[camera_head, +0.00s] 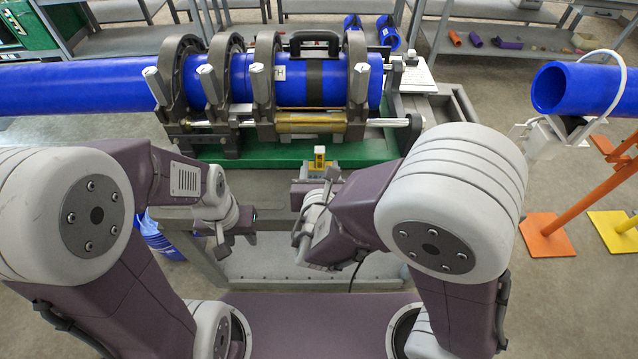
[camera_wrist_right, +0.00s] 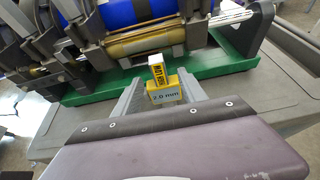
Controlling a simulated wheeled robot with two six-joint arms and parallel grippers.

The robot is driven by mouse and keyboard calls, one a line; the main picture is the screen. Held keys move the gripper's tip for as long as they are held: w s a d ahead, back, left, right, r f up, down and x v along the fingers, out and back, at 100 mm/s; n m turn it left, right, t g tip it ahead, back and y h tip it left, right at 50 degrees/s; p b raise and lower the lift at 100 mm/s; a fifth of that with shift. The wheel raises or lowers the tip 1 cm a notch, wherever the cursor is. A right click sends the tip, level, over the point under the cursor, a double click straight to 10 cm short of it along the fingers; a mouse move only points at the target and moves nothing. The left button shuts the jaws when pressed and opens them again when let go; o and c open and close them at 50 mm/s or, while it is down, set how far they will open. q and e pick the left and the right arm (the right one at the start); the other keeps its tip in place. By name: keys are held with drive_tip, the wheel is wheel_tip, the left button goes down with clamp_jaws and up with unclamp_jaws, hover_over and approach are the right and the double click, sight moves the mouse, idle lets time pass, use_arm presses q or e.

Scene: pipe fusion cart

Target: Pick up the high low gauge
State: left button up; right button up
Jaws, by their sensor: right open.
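The high low gauge (camera_head: 319,157) is a small yellow and white block ahead of my right gripper in the head view. In the right wrist view the gauge (camera_wrist_right: 163,90) shows a "2.0 mm" label and stands up between the two grey fingers. My right gripper (camera_head: 318,172) is open, with one finger on each side of the gauge; it also shows in the right wrist view (camera_wrist_right: 160,82). I cannot tell whether either finger touches it. My left gripper (camera_head: 221,236) hangs at the left, well apart from the gauge; its jaws are too unclear to read.
A blue pipe (camera_head: 75,86) runs through the clamps of the fusion machine (camera_head: 254,85) behind the gauge. The green base (camera_head: 352,152) lies just beyond it. Another blue pipe (camera_head: 590,89) on a stand is at the right, above orange supports (camera_head: 548,234).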

sight(320, 159)
drive_tip(key=shift+x, duration=2.1)
drive_tip(key=x, duration=0.2)
drive_tip(key=p+x, duration=0.1)
drive_tip(key=x, duration=0.1)
drive_tip(key=shift+w+r, duration=0.1)
drive_tip(key=shift+r, duration=0.15)
drive_tip(key=shift+w+a+f, duration=0.1)
drive_tip(key=shift+w+f, duration=0.2)
drive_tip(key=shift+w, duration=0.2)
clamp_jaws()
drive_tip(key=shift+r, duration=0.1)
